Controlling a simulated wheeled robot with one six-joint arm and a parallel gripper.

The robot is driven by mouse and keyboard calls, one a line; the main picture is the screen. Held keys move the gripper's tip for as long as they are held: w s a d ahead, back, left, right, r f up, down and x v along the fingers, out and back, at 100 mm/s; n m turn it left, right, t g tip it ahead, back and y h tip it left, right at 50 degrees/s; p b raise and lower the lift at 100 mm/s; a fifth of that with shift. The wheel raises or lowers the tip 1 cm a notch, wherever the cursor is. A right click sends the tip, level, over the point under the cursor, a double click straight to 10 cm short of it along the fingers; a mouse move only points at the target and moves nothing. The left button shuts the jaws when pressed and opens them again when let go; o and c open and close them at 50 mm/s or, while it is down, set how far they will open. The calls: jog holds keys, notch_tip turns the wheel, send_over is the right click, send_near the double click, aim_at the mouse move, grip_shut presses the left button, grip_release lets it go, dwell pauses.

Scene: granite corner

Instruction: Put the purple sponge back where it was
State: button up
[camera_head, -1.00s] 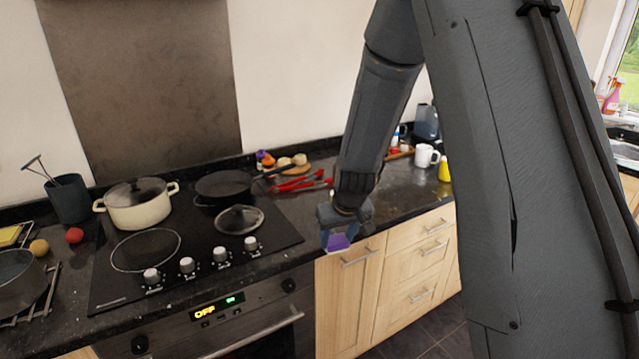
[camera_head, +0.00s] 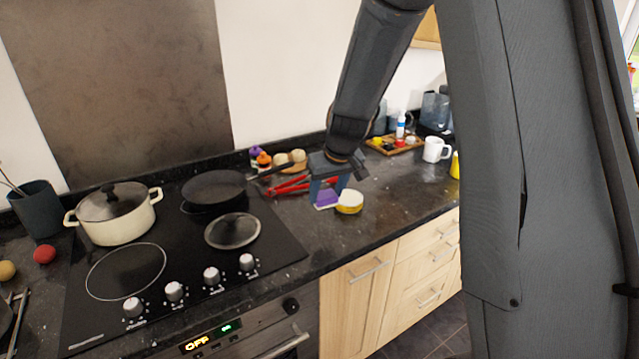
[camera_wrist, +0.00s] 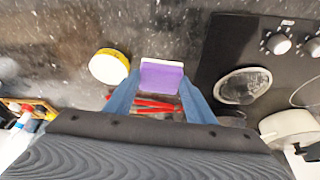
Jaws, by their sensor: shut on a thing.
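The purple sponge (camera_head: 327,198) with a pale layer is held between the fingers of my gripper (camera_head: 330,185), which is shut on it. In the wrist view the sponge (camera_wrist: 161,76) sits between the two blue-grey fingertips (camera_wrist: 160,88). In the head view it appears over the dark counter (camera_head: 375,214), right of the hob. I cannot tell whether it touches the counter. A round yellow and white thing (camera_head: 349,202) stands right beside it; in the wrist view it is left of the sponge (camera_wrist: 110,67).
Red tongs (camera_head: 290,186) lie behind the gripper. The black hob (camera_head: 180,262) is to the left, with a cream pot (camera_head: 115,215), a pan (camera_head: 213,187) and a lid (camera_head: 232,231). A wooden tray (camera_head: 396,145) and white mug (camera_head: 437,150) stand back right. The counter's front right is clear.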

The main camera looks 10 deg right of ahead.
jog(key=shift+w+d+f, duration=0.15)
jog(key=shift+f, duration=0.05)
jog(key=shift+a+f+b, duration=0.2)
jog(key=shift+f+b, duration=0.45)
jog(key=shift+b, duration=0.05)
notch_tip(320, 180, down, 8)
jog(key=b, duration=0.6)
jog(key=shift+r+b, duration=0.1)
jog(key=shift+b, duration=0.3)
jog(key=o, duration=2.1)
jog(key=shift+r, duration=0.15)
jog(key=shift+r+p, duration=3.7)
jog(key=shift+r, duration=0.75)
